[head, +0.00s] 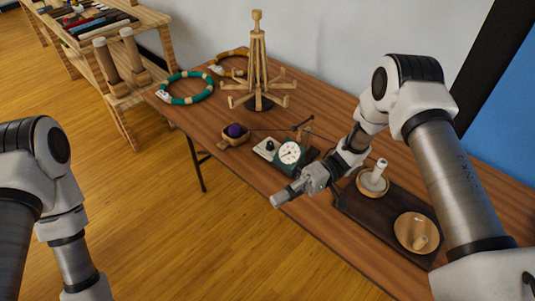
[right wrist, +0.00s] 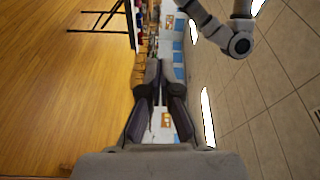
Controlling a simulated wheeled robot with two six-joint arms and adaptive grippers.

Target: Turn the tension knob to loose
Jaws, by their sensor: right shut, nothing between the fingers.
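A dark green device (head: 298,165) with a round white dial stands near the front edge of the wooden table. A pale plate at its left side carries a small dark knob (head: 269,145), which may be the tension knob; its setting is too small to read. My right gripper (head: 281,199) is shut and empty, in front of and below the device at the table's front edge, apart from the knob. Its dark fingers show together in the right wrist view (right wrist: 160,75), where neither device nor knob shows. My left arm is at the left; its gripper is out of the head view.
A wooden yarn swift (head: 258,65) stands behind the device. A small wooden holder (head: 235,140) with a purple ball sits left of it. Teal (head: 207,94) and yellow hoops lie farther back. A dark board (head: 353,206) with a spindle and round dish lies right, under my right arm.

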